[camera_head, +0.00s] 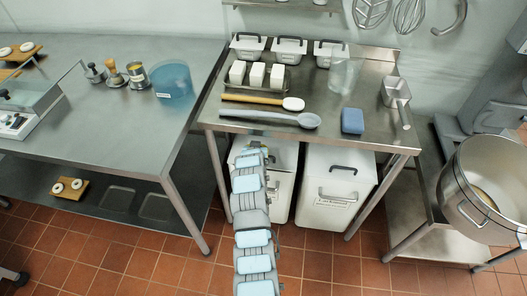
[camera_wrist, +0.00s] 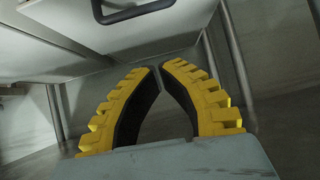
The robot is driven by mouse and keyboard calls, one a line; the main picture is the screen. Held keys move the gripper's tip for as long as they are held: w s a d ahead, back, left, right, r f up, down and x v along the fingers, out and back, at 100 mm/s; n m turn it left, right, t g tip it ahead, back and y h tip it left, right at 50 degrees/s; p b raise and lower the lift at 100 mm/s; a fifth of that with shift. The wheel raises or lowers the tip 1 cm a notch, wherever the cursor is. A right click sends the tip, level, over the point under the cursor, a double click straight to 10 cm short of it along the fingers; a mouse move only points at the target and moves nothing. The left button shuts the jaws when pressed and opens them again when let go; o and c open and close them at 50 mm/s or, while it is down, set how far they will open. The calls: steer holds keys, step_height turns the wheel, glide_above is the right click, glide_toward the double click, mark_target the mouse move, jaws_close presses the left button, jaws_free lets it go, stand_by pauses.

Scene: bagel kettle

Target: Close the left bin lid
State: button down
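Two white bins stand under the steel work table. The left bin (camera_head: 283,190) is partly covered by my arm, which reaches in front of it. Its lid cannot be made out clearly in the head view, so I cannot tell how far open it is. In the wrist view a pale panel (camera_wrist: 45,45) with a black handle (camera_wrist: 130,12) lies just beyond my fingers; I cannot tell for certain which part of a bin it is. My gripper (camera_wrist: 160,69) has yellow and black fingers whose tips meet, with nothing visible between them. In the head view its fingers are hidden.
The right bin (camera_head: 325,207) stands beside the left one, with its lid down. Table legs flank the bins. A large pot (camera_head: 486,190) stands at the right.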

steer(key=shift+s+d+f+m+g, duration=0.35)
steer(key=shift+d+g, duration=0.2)
steer(key=shift+g, duration=0.45)
steer(key=b+x, duration=0.1)
steer(key=x, duration=0.3)
steer(key=shift+s+d+b, duration=0.1)
steer(key=shift+b, duration=0.3)
steer(key=shift+w+f, duration=0.25)
steer(key=shift+f, duration=0.3)
steer(key=shift+w+d+f+b, duration=0.15)
steer(key=shift+w+f+b, duration=0.05)
steer(key=shift+w+b, duration=0.25)
steer(key=shift+w+d+f, duration=0.1)
steer(key=shift+w+f, duration=0.25)
steer(key=shift+f, duration=0.25)
steer(key=shift+b+x, duration=1.2)
steer(key=shift+b, duration=0.05)
steer(key=shift+r, duration=0.1)
